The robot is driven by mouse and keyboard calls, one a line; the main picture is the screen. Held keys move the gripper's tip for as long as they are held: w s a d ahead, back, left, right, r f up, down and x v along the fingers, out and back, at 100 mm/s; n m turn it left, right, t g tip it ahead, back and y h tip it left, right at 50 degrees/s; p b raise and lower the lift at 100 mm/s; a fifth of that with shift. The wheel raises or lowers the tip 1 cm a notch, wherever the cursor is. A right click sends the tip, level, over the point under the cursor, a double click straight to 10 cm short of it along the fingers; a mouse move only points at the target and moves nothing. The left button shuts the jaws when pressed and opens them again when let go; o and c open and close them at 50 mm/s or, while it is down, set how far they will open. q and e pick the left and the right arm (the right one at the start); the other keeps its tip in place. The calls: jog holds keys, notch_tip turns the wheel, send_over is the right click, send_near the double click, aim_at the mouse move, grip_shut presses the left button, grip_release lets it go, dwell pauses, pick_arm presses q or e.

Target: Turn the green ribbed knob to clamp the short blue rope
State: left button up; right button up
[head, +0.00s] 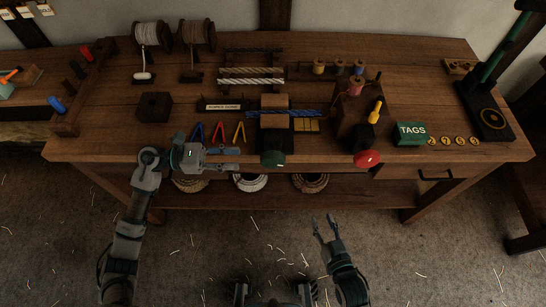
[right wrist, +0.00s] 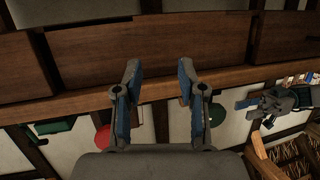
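The green ribbed knob (head: 272,158) sits on the front of a dark clamp block at the table's front edge in the head view. The short blue rope (head: 292,113) lies across the block, behind the knob. My left gripper (head: 239,159) is open and points right, its fingertips a short gap left of the knob. Nothing shows between its fingers. My right gripper (head: 325,224) is open and empty, low in front of the table. The right wrist view also shows my right gripper (right wrist: 158,72) with its fingers apart, and my left gripper at the right.
A red knob (head: 367,159) stands right of the green one, near a green TAGS box (head: 410,133). Coloured clips (head: 219,132) lie left of the clamp. Rope coils (head: 250,182) rest on the shelf below. Space in front of the table is free.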

aim_at(273, 158)
pick_arm(q)
jog(key=d, duration=1.1)
jog(key=shift+d+f, duration=0.1)
jog(key=shift+d, duration=0.15)
grip_shut()
